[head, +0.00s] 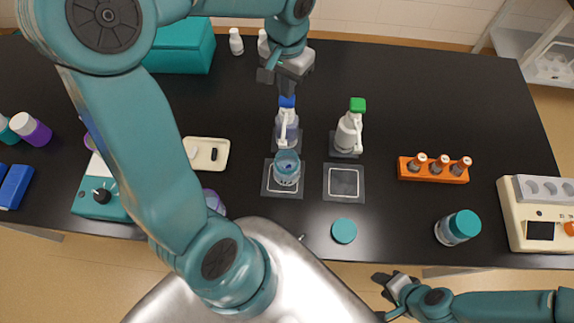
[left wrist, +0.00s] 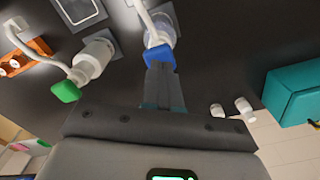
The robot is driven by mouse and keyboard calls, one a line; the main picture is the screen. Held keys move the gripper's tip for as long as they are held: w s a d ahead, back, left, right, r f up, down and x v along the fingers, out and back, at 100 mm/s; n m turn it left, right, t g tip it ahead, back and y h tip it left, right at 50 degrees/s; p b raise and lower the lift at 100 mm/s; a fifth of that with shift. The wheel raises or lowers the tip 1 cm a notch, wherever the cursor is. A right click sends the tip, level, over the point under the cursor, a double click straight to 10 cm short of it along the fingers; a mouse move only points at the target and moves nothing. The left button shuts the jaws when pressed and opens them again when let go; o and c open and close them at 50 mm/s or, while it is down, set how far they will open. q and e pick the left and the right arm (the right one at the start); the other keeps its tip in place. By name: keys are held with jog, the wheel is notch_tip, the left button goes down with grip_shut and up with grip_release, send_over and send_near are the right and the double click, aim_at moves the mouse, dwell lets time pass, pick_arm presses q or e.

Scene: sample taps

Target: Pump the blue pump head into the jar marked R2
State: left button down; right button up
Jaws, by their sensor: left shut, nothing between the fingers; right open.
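The blue pump head (head: 287,101) tops a translucent bottle (head: 291,130) at the table's middle. It also shows in the left wrist view (left wrist: 160,57). Its white spout points toward an open glass jar (head: 287,171) on a dark square mat (head: 270,188). I cannot read a mark on that jar. My left gripper (head: 287,90) is shut and empty, its fingertips right at the top of the blue head; I cannot tell whether they touch. The fingers also show in the left wrist view (left wrist: 162,72). My right gripper (head: 388,284) is open, off the table's front edge.
A green-headed pump bottle (head: 349,132) stands to the right, behind an empty mat (head: 344,184). A loose teal lid (head: 344,231), a teal-lidded jar (head: 458,227) and an orange vial rack (head: 432,170) lie further right. A pale tray (head: 215,154) is at left.

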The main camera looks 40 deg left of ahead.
pick_arm(q)
jog(key=shift+f+b, duration=1)
jog(key=shift+f, duration=0.3)
jog(key=shift+r, duration=0.1)
jog(key=shift+r+p, duration=1.3)
jog(key=shift+r, duration=0.15)
jog(key=shift+f, duration=0.25)
jog(key=shift+f+b, duration=1.35)
jog(key=shift+r, duration=0.15)
